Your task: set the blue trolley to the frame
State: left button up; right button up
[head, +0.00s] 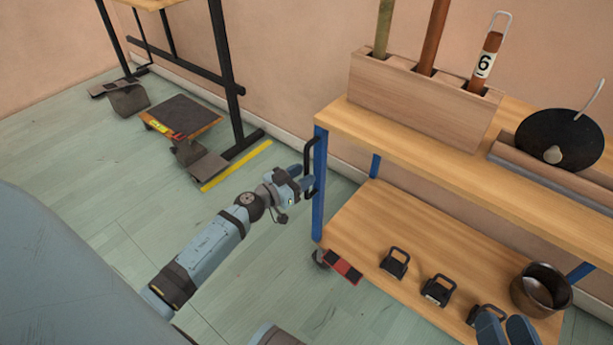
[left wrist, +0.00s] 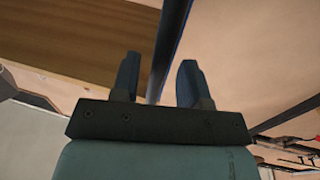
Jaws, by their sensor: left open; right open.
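The blue trolley has a blue corner post (head: 319,190), a wooden top (head: 400,140) and a lower wooden shelf (head: 375,225). A black handle (head: 307,152) is fixed to its left end. My left gripper (head: 306,184) is open at the handle's lower part, beside the post. In the left wrist view a dark upright bar (left wrist: 170,45) runs between its open fingers (left wrist: 158,85); contact cannot be told. The black-legged frame (head: 228,80) stands at the back left, apart from the trolley. My right gripper (head: 505,332) is open at the lower right, partly cut off.
A yellow strip (head: 236,166) lies on the floor by the frame. A dark platform (head: 182,115) sits under the frame. The trolley carries a wooden tube holder (head: 410,100), a black disc (head: 545,135), a metal pot (head: 540,285) and several black-handled weights.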

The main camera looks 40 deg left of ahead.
pick_arm(q)
jog(key=shift+x, duration=0.9)
jog(key=shift+c, duration=0.5)
grip_shut()
